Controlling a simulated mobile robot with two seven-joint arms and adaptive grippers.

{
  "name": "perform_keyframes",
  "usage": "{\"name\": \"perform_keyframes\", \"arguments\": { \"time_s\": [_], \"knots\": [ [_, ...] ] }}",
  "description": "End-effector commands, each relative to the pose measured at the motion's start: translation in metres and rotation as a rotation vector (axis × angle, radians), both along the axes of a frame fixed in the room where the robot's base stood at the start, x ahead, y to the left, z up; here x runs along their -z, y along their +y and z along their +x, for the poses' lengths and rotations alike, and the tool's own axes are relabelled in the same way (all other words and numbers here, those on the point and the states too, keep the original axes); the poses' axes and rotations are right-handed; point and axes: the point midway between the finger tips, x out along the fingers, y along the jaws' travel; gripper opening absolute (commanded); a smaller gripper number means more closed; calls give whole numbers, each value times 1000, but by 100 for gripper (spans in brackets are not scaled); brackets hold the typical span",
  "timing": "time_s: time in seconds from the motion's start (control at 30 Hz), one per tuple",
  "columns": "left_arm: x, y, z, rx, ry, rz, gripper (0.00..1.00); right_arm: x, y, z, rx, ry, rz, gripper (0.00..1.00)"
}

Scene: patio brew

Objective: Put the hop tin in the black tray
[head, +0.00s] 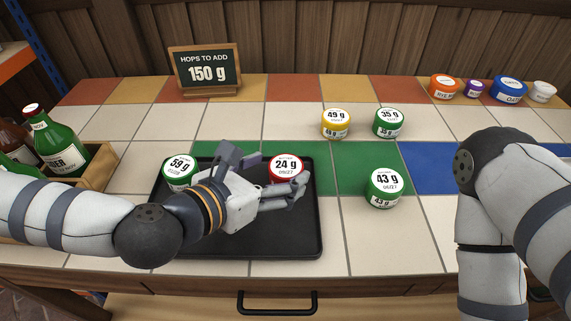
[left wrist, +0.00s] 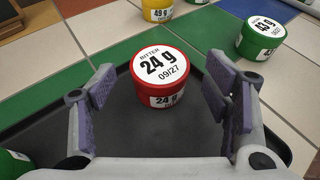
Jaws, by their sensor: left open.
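The black tray (head: 290,237) lies on the tiled counter in the head view. In it are a red 24 g tin (head: 285,167) and a green 59 g tin (head: 180,171) at its far left corner. Outside the tray are a yellow 49 g tin (head: 336,124), a green 35 g tin (head: 388,123) and a green 43 g tin (head: 384,189). My left gripper (head: 272,180) is over the tray, open. In the left wrist view the red tin (left wrist: 158,78) stands just ahead, between the open fingers, and nothing is gripped. My right gripper is out of view; only its arm shows.
A chalkboard (head: 206,70) at the back reads "Hops to add 150 g". A wooden crate of bottles (head: 98,165) stands at the left. Orange (head: 444,87), purple, blue (head: 509,90) and white tubs stand at the back right. Counter right of the green 43 g tin is clear up to my right arm.

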Motion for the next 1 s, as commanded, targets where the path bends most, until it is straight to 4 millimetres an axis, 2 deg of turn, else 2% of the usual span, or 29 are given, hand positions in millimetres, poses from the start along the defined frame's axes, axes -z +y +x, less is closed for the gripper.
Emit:
{"name": "perform_keyframes", "arguments": {
  "time_s": [0.17, 0.23, 0.33, 0.63, 1.0],
  "knots": [
    [-24, 29, -37, -3, -7, 0, 70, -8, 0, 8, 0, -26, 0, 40],
    [-37, 36, -45, -4, -17, 1, 70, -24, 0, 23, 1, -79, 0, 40],
    [-40, 42, -53, -3, -19, 0, 70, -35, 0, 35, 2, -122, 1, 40],
    [-32, 46, -60, -1, -1, 0, 70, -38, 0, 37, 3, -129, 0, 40],
    [-31, 45, -59, -1, -1, 0, 70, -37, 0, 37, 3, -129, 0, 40]
  ]
}}
